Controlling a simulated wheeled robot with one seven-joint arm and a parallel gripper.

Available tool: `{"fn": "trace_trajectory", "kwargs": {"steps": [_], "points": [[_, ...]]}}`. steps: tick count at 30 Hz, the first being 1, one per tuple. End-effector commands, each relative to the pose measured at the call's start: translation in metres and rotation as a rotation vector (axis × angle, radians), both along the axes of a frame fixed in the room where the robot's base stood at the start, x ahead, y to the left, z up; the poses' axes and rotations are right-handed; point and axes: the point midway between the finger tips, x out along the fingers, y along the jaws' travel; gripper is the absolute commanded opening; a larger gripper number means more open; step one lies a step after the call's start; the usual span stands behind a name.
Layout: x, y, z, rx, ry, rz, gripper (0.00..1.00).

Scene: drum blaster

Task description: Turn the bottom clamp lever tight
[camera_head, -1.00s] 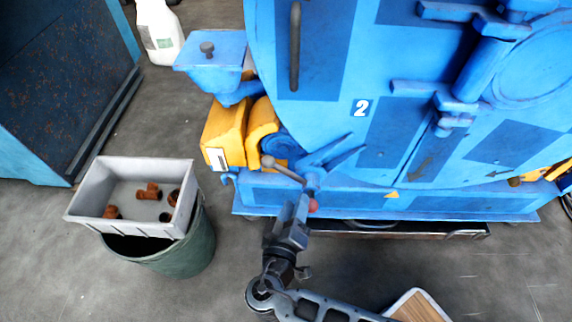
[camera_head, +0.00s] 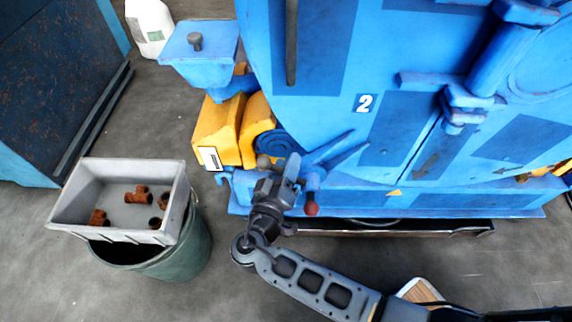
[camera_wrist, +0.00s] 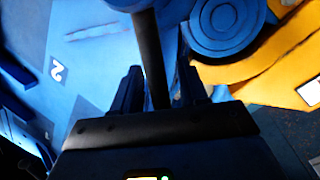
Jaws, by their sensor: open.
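The blue clamp bracket (camera_head: 313,180) with a red ball end (camera_head: 311,209) is just right of my gripper. In the wrist view, a dark lever rod (camera_wrist: 152,60) runs down between the two open fingers of my gripper (camera_wrist: 158,85). I cannot tell whether the fingers touch the rod.
A grey bin (camera_head: 75,205) with rusty fittings rests on a green bucket (camera_head: 165,260) at left. Yellow housings (camera_head: 220,130) stand beside the drum, close to my gripper. A white jug (camera_head: 150,25) stands behind. Grey floor in front is partly clear.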

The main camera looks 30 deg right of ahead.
Motion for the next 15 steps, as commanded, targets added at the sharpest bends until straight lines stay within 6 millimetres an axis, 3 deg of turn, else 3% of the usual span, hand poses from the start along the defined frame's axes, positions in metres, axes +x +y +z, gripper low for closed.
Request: {"fn": "trace_trajectory", "kwargs": {"steps": [9,15], "points": [[0.0018,-0.0024,0.0,0.001,0.0,0.001,0.42],[0.0018,-0.0022,-0.0001,0.001,0.0,0.001,0.23]]}}
